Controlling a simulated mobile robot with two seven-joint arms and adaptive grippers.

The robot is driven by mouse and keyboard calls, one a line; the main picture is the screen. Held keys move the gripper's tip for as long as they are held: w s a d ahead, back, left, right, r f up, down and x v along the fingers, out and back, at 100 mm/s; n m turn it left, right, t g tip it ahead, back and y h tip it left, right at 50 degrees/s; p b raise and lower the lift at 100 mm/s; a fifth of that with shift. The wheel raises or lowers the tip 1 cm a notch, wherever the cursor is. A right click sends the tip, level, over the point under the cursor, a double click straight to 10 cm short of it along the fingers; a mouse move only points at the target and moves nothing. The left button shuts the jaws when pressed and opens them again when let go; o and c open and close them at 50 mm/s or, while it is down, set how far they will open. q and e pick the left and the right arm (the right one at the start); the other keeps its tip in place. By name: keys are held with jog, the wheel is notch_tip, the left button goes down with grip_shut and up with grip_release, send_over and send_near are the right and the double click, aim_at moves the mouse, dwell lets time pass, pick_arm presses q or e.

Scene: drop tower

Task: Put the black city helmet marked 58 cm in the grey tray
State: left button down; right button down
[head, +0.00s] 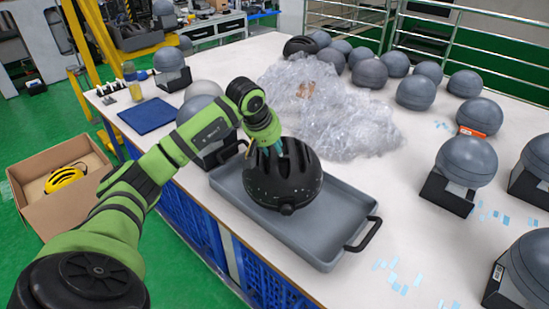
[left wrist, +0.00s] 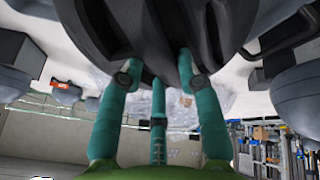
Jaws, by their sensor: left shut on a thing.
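The black helmet (head: 282,177) with vent slots is at the grey tray (head: 326,248), over its left part. Its lower edge appears to be at the tray floor, but I cannot tell whether it rests there. My left gripper (head: 276,150) is shut on the helmet's top from above. In the left wrist view, its teal fingers (left wrist: 158,85) reach into the vents of the helmet (left wrist: 155,30). The 58 cm mark cannot be read. My right gripper is not in view.
Crumpled clear wrap (head: 325,105) lies behind the tray, with another dark helmet (head: 300,45) beyond it. Grey headforms (head: 467,160) on dark stands are at the right. A blue mat (head: 147,115) lies at the left.

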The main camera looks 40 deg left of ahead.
aim_at(272, 155)
pick_arm(q)
jog(key=f, duration=0.2)
jog(key=f+p, duration=0.1)
jog(key=shift+s+d+f, duration=0.1)
jog(key=shift+s+d, duration=0.05)
jog(key=shift+s, duration=0.15)
jog(key=shift+f, duration=0.2)
jog(key=shift+w+f, duration=0.1)
jog(key=shift+f, duration=0.1)
jog(key=c, duration=0.9)
grip_release()
jog(key=shift+f, duration=0.1)
jog(key=shift+o, duration=0.2)
jog(key=shift+w, duration=0.25)
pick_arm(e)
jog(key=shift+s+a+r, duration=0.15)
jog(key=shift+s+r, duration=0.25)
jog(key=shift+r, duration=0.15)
pick_arm(q)
jog(key=shift+r, duration=0.35)
jog(key=b+v, duration=0.1)
jog(key=v, duration=1)
jog(key=shift+s+r+b, duration=0.25)
jog(key=shift+r+b, duration=0.05)
jog(key=shift+b, duration=0.1)
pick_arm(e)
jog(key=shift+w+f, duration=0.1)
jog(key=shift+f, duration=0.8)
